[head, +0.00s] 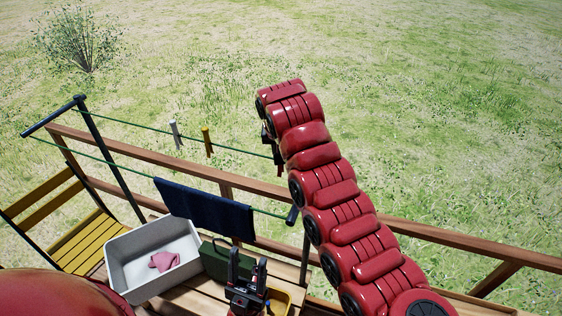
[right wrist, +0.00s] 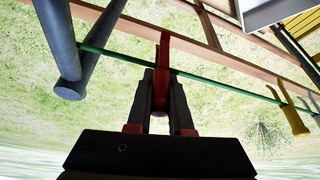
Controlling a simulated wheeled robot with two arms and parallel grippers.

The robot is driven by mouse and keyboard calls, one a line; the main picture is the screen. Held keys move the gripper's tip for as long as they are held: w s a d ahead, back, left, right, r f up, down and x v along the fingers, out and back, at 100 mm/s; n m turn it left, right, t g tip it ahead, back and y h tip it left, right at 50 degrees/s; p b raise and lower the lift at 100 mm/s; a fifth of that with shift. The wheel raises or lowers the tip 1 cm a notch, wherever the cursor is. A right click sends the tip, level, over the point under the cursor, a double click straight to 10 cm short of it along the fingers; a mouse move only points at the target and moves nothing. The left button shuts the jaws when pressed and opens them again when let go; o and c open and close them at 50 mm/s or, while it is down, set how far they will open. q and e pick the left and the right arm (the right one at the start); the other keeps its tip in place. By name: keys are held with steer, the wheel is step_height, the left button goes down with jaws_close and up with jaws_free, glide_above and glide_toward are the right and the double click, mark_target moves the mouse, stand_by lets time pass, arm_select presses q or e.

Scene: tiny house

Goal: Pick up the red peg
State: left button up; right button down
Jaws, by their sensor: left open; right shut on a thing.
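The red peg (right wrist: 163,60) is on the green clothesline (right wrist: 115,55), between the two dark fingers of my right gripper (right wrist: 160,90), which is shut on it. In the head view, my right gripper (head: 270,143) is at the right end of the far line, mostly hidden by my red arm; only a small bit of red shows below it. My left gripper (head: 247,262) points up, open and empty, low in the picture in front of a green box.
A yellow peg (head: 207,141) and a pale peg (head: 175,134) are on the same line. A navy cloth (head: 205,210) hangs on the near line. Below are a grey-white tub (head: 125,262) with a pink cloth (head: 164,261), the green box (head: 213,262) and a yellow chair (head: 75,245).

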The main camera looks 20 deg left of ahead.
steer(key=shift+s+a+r, duration=0.1)
steer(key=shift+a+r, duration=0.05)
steer(key=shift+r, duration=0.05)
step_height(320, 180, up, 10)
stand_by(0.8)
steer(key=shift+f, duration=0.15)
